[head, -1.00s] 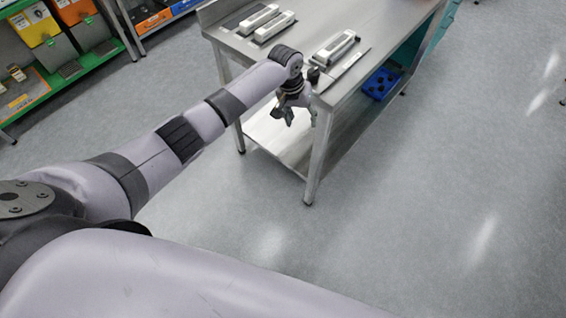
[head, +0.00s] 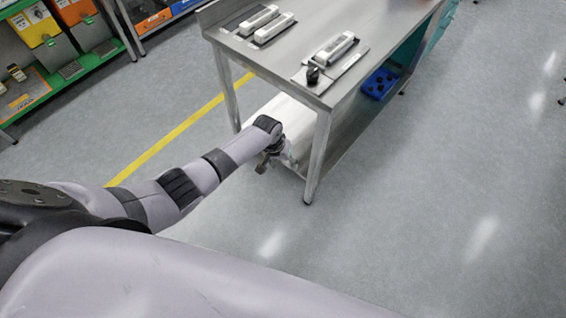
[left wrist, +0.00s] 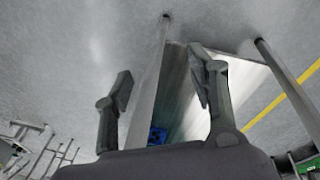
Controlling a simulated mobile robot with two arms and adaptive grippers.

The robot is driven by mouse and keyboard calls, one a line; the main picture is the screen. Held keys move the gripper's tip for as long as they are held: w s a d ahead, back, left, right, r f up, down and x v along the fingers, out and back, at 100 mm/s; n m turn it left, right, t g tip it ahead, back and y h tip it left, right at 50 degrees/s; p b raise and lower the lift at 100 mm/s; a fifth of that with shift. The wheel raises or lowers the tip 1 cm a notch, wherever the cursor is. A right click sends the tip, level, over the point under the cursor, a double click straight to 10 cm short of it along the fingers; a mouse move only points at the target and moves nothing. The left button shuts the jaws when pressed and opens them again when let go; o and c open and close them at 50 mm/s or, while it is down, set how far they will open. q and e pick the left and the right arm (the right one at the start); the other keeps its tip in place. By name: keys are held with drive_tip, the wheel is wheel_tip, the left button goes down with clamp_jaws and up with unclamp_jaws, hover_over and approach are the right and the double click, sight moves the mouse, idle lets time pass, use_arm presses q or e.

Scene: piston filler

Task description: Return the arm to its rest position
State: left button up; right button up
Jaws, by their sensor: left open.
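My left arm reaches in from the left in the head view. Its gripper (head: 268,160) is beside the front left of the steel table (head: 300,50), below the tabletop level in the picture. In the left wrist view the two fingers (left wrist: 162,92) stand wide apart with nothing between them. A table leg (left wrist: 150,95) and the lower shelf show behind the fingers. My right gripper is in neither view.
On the table lie several pale-handled devices (head: 335,47) and a black knob (head: 312,75). A blue tray (head: 380,83) is on the lower shelf. Shelving with bins (head: 40,30) stands at the upper left. The floor at right is clear.

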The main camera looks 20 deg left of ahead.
use_arm(q)
drive_tip(key=shift+s+f, duration=0.15)
drive_tip(key=shift+f, duration=0.1)
idle(0.4)
drive_tip(key=s+a+f+m, duration=0.1)
drive_tip(key=s+f, duration=0.6)
drive_tip(key=s, duration=0.3)
drive_tip(key=s+a+f+y, duration=0.1)
drive_tip(key=s+a+f, duration=0.1)
drive_tip(key=s+f, duration=0.55)
drive_tip(key=s+a+f+m, duration=0.1)
drive_tip(key=s+f, duration=0.5)
drive_tip(key=s, duration=0.6)
drive_tip(key=s+f+m+g, duration=0.1)
drive_tip(key=s+f, duration=0.1)
drive_tip(key=s, duration=1.4)
drive_tip(key=shift+s+a+f+y, duration=0.25)
drive_tip(key=shift+a+f+y, duration=0.05)
drive_tip(key=shift+a, duration=0.1)
